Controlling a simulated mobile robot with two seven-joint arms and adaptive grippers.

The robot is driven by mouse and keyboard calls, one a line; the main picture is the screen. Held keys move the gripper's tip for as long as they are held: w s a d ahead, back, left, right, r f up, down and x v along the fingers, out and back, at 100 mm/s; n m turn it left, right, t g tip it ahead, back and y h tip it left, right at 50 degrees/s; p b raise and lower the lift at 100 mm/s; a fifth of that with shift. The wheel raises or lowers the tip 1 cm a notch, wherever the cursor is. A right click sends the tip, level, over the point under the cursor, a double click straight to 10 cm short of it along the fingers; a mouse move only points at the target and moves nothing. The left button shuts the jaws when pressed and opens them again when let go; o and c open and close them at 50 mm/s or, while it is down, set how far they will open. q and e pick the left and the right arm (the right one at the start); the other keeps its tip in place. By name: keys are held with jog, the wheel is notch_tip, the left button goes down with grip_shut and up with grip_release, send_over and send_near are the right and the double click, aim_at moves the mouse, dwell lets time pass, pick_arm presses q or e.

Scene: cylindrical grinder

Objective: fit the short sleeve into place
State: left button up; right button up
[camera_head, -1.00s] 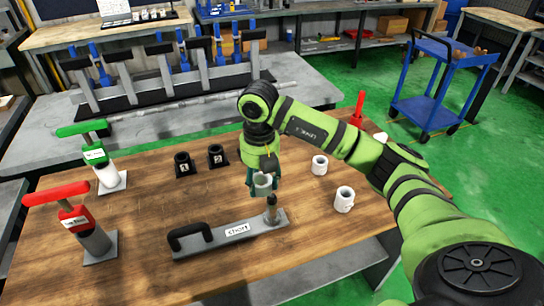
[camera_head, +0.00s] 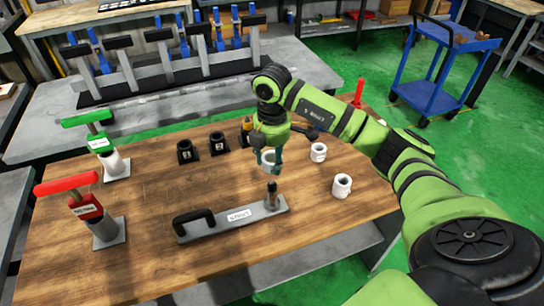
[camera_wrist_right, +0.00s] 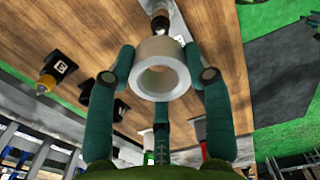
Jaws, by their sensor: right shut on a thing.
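My right gripper (camera_head: 268,167) is shut on a white ring-shaped sleeve (camera_head: 267,158). It holds the sleeve in the air, above and slightly behind the upright dark peg (camera_head: 272,192). The peg stands at the right end of a grey bar fixture (camera_head: 215,224) with a black handle and a white label. In the right wrist view, the sleeve (camera_wrist_right: 161,48) sits between the green fingers with its open end facing the camera. The peg's tip (camera_wrist_right: 160,22) shows just beyond it, apart from the sleeve. My left gripper is not in view.
Two more white sleeves (camera_head: 318,152) (camera_head: 342,185) stand on the wooden table (camera_head: 140,245) at right. Black numbered holders (camera_head: 186,151) (camera_head: 218,143) stand behind. A red-handled stand (camera_head: 105,230) and a green-handled one (camera_head: 112,160) are at left. The front-left table is clear.

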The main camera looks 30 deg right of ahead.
jog(key=b, duration=0.4)
send_over(272, 196)
jog(key=w, duration=0.1)
jog(key=shift+w+d+f, duration=0.1)
jog(key=shift+d+f, duration=0.15)
jog(key=shift+f, duration=1.2)
jog(key=shift+w+d+f, duration=0.1)
jog(key=shift+d+f, duration=0.1)
jog(key=shift+f, duration=1.2)
jog(key=shift+f+b, duration=3.4)
jog(key=shift+f, duration=1.95)
jog(key=o, duration=1.4)
jog(key=shift+r, duration=0.1)
jog(key=shift+s, duration=0.1)
notch_tip(272, 196, up, 12)
